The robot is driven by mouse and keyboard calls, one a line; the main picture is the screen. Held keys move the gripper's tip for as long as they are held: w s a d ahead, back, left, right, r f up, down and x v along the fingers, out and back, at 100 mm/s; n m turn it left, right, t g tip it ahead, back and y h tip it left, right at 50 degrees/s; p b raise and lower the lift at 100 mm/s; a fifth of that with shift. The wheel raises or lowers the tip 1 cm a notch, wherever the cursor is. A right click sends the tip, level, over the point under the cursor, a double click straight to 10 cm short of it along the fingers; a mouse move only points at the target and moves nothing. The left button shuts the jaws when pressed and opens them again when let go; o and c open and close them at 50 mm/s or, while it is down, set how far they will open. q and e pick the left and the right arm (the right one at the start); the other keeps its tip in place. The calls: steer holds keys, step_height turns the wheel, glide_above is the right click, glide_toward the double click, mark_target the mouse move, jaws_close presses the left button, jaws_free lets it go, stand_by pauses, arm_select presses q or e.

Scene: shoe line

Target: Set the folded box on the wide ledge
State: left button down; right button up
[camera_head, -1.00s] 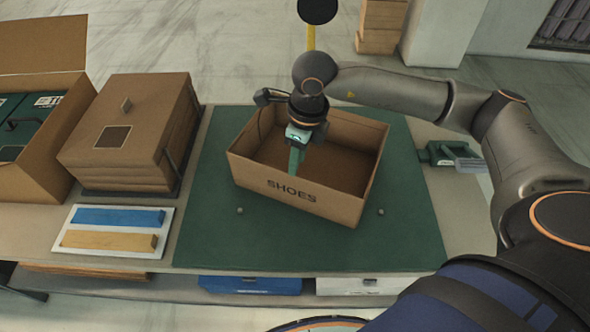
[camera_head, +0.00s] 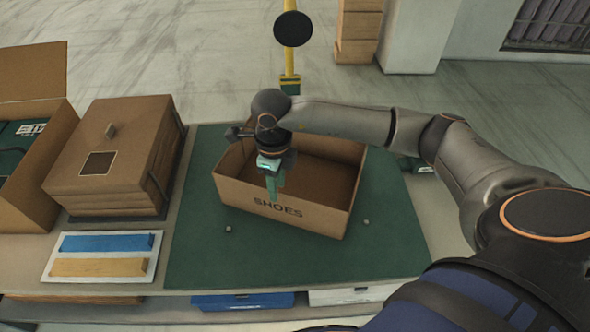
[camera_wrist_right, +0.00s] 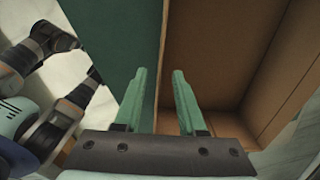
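The folded box (camera_head: 318,219) is an open brown carton marked SHOES, standing turned slightly on a green mat (camera_head: 290,262). My right gripper (camera_head: 272,198) is at its front wall, pointing down. In the right wrist view the gripper's two green fingers (camera_wrist_right: 160,88) are apart, with the box wall's edge running up between them. One finger is over the mat side and the other over the box's brown inside (camera_wrist_right: 215,60). Whether they touch the wall I cannot tell. My left gripper is not in view. I cannot tell which surface is the wide ledge.
A stack of flat brown cartons (camera_head: 100,180) stands left of the mat. A carton with green contents (camera_head: 25,207) is further left. A white tray (camera_head: 48,270) holds a blue and a yellow bar. A blue box (camera_head: 240,302) sits below the table's front edge. The mat before the box is mostly clear.

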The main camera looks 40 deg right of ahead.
step_height(320, 180, down, 4)
steer(key=shift+w+f, duration=0.1)
steer(key=shift+f, duration=0.1)
steer(key=shift+c, duration=0.2)
jaws_close()
stand_by(1.2)
